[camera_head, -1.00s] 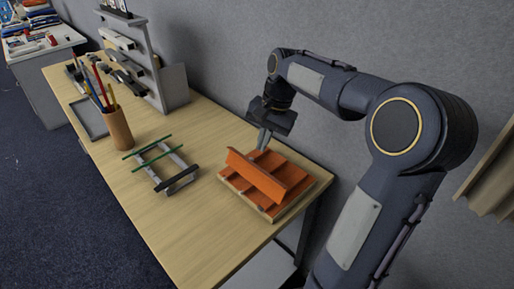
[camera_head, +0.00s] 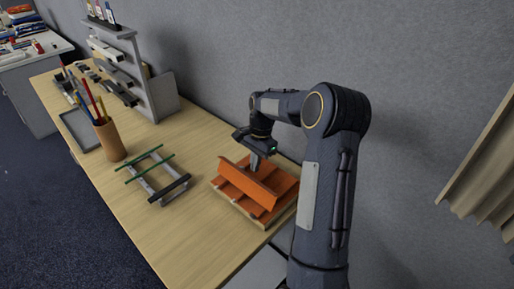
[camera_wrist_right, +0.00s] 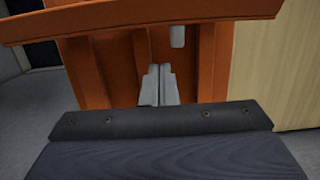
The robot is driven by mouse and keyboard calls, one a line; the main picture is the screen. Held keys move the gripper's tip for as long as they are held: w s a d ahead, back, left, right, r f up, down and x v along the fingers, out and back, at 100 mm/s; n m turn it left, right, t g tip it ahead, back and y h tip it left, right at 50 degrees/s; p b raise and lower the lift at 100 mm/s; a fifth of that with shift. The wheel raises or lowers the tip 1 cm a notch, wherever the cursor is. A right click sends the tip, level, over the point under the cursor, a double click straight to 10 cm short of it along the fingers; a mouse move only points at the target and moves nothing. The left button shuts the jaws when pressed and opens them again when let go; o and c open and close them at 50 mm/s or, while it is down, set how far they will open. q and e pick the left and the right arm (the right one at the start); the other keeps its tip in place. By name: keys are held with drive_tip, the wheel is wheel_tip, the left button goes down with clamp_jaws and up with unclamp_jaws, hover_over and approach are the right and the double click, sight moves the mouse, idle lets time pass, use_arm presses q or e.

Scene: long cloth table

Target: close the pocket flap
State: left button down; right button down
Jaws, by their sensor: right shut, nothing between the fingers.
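An orange pocket (camera_head: 283,183) lies on a wooden board (camera_head: 272,221) near the right end of the table. Its flap (camera_head: 247,186) stands raised and tilted across it. The flap also shows as a band across the top of the right wrist view (camera_wrist_right: 130,16), with the pocket body (camera_wrist_right: 92,75) below it. My right gripper (camera_head: 255,167) is at the far side of the flap, low over the pocket. In the right wrist view its grey fingers (camera_wrist_right: 159,74) are together and empty. I cannot tell whether they touch the flap. My left gripper is out of view.
A green-and-grey rack (camera_head: 157,176) stands left of the board. A pencil cup (camera_head: 110,140), a grey tray (camera_head: 79,130) and a grey shelf unit (camera_head: 146,85) stand further back. The table front (camera_head: 200,245) is clear. A grey wall runs behind.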

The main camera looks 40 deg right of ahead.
drive_tip(key=a+r, duration=0.1)
drive_tip(key=a+r+p, duration=0.1)
drive_tip(key=a, duration=0.1)
drive_tip(key=shift+s, duration=0.15)
drive_tip(key=shift+a, duration=0.2)
drive_tip(key=shift+a+r, duration=0.1)
drive_tip(key=shift+a, duration=0.05)
drive_tip(key=shift+a+r+h+b, duration=0.1)
drive_tip(key=shift+h+b, duration=0.2)
drive_tip(key=shift+h, duration=0.1)
